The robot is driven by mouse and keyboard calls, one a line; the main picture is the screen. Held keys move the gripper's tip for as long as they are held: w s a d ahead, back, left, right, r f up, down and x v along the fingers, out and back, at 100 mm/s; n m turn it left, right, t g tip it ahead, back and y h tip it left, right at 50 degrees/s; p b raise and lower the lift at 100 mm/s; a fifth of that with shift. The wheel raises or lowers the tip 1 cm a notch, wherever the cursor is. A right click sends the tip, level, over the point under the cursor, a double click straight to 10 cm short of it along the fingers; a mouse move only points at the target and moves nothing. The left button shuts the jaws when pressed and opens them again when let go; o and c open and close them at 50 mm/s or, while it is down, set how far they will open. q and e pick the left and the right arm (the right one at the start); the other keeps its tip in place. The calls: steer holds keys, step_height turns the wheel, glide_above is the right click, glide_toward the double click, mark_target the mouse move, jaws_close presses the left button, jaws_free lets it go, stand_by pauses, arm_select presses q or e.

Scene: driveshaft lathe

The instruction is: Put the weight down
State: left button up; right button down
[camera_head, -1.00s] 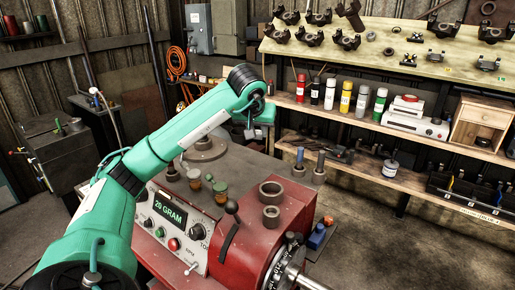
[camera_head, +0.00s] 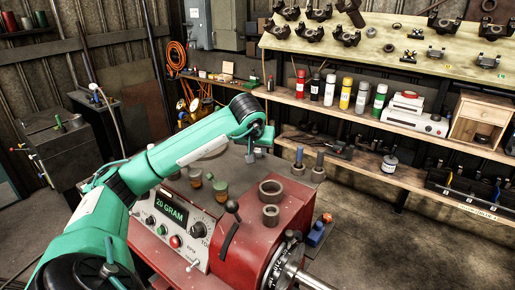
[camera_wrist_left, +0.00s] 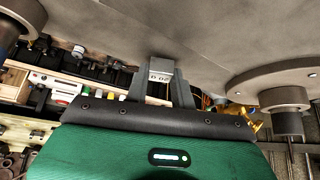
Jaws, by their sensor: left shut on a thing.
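My left gripper (camera_head: 250,147) hangs over the far part of the grey top (camera_head: 290,187) of the red machine. In the left wrist view my left gripper (camera_wrist_left: 160,88) is shut on a small grey weight (camera_wrist_left: 159,73) with dark markings. The weight is close to the grey surface; I cannot tell whether it touches it. In the head view the weight is too small to make out clearly. The machine's display (camera_head: 171,212) reads "20 GRAM". My right gripper is not in view.
A shelf with spray cans (camera_head: 345,98) runs behind.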

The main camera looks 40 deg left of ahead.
arm_select(q)
steer(key=shift+f, duration=0.2)
steer(key=o, duration=1)
steer(key=shift+c, duration=0.2)
